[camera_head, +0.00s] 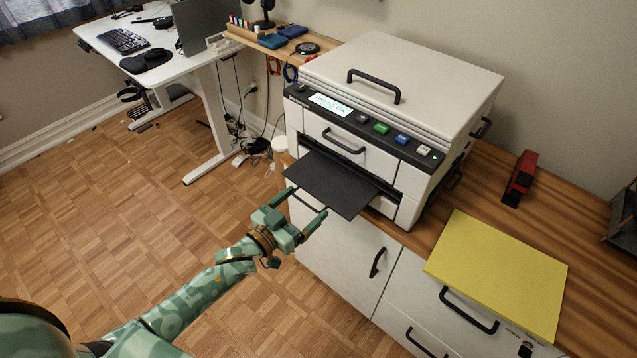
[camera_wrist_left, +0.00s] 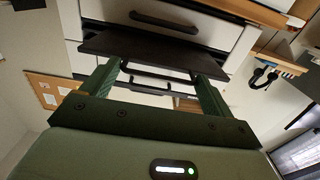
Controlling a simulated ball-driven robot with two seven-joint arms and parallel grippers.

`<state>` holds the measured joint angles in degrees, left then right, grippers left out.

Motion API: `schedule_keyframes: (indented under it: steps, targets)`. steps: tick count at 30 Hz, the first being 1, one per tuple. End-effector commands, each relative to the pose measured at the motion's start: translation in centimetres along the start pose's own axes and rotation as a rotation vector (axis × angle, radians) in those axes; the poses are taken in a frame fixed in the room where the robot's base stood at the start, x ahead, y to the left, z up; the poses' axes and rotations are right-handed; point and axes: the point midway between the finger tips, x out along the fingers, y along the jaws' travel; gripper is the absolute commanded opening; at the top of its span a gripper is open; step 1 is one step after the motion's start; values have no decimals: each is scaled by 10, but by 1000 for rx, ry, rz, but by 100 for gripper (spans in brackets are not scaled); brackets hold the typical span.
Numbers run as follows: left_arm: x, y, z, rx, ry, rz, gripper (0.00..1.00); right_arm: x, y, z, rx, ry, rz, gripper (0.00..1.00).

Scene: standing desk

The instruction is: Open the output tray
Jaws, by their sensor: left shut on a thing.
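The output tray (camera_head: 335,181) is a flat dark panel that sticks out from the front slot of the white printer (camera_head: 405,75). In the left wrist view the tray (camera_wrist_left: 150,48) lies just ahead, with a dark bar below it between my fingers. The fingers also show in the left wrist view (camera_wrist_left: 158,72). The exact contact is partly hidden. My right gripper is not in view.
The printer stands on a wooden-topped white cabinet (camera_head: 335,235) with black handles. A yellow board (camera_head: 500,270) and a red stapler (camera_head: 520,178) are to the right. A white desk (camera_head: 145,65) stands at the back left. The floor (camera_head: 130,200) at left is mostly open.

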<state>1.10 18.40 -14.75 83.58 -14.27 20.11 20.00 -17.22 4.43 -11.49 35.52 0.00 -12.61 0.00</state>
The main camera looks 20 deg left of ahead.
Motion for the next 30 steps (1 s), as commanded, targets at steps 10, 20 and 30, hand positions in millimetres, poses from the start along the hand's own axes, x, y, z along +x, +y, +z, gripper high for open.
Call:
schedule_keyframes:
  steps: [10,20,30]
  targets:
    - [-72,4,-2,-5,0,5,46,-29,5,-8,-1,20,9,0]
    - [-88,4,1,-7,1,6,46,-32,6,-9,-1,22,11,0]
    - [-88,4,2,-6,0,6,98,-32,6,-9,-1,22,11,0]
